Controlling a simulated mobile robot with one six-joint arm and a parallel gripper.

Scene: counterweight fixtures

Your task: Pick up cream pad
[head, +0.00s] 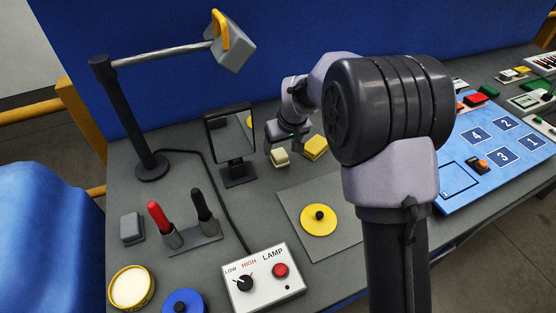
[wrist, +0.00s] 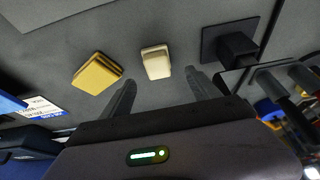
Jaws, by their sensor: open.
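The cream pad (wrist: 156,62) is a small pale block on the grey table. In the wrist view it lies just ahead of the gap between my two fingertips, roughly centred. In the head view the cream pad (head: 279,158) sits just below my gripper (head: 280,143). My gripper (wrist: 161,84) is open and empty, with one finger on each side of the line to the pad. I cannot tell the exact height of the fingertips above the table.
A yellow pad (wrist: 97,74) lies left of the cream pad in the wrist view; in the head view the yellow pad (head: 315,147) is to its right. A dark mirror or screen on a stand (head: 230,140) stands close on the left. A lamp control box (head: 262,277) is nearer the front.

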